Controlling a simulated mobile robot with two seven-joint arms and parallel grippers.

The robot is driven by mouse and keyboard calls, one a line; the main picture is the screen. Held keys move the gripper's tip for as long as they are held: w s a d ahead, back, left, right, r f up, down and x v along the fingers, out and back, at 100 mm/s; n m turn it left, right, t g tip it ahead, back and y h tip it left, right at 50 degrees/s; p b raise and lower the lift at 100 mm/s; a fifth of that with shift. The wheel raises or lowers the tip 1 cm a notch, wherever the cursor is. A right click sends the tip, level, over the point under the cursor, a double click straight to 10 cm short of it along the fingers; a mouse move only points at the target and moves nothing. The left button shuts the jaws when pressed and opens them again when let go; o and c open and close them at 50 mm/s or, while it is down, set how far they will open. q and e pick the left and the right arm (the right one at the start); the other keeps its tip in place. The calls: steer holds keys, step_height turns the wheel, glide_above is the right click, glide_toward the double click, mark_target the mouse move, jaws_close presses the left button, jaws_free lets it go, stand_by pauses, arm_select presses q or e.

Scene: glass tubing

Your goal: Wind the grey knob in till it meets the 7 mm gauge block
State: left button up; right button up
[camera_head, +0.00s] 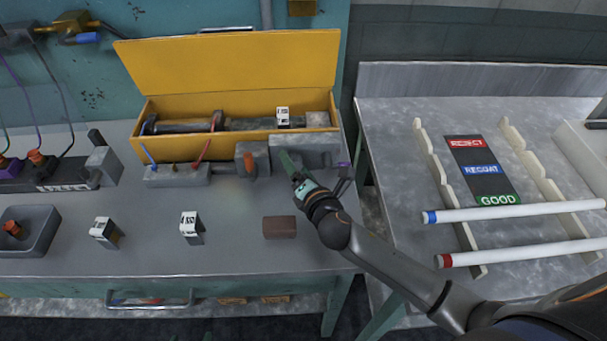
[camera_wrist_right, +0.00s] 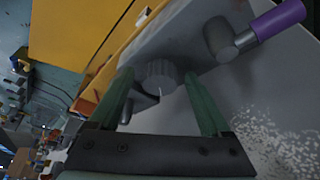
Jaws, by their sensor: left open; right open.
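The grey knob (camera_wrist_right: 160,75) shows in the right wrist view as a ribbed grey cylinder with a white line, on the side of a grey housing (camera_wrist_right: 190,40). My right gripper (camera_wrist_right: 158,88) is open, its green fingers on either side of the knob; I cannot tell whether they touch it. In the head view my right gripper (camera_head: 289,163) reaches the grey fixture (camera_head: 305,146) before the yellow box and hides the knob. White-and-black blocks stand at the box (camera_head: 283,117) and on the bench (camera_head: 104,231) (camera_head: 191,226); their markings are unreadable. My left gripper is out of view.
A purple-tipped lever (camera_wrist_right: 275,20) sits beside the knob. A brown block (camera_head: 279,228) lies on the bench near my right arm. The yellow box (camera_head: 230,65) stands behind with its lid up. White tubes (camera_head: 515,212) lie on the right table. The bench front is mostly clear.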

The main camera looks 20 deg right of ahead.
steer(key=v, duration=1.2)
steer(key=shift+s+a, duration=0.1)
arm_select(q)
steer(key=shift+f, duration=0.15)
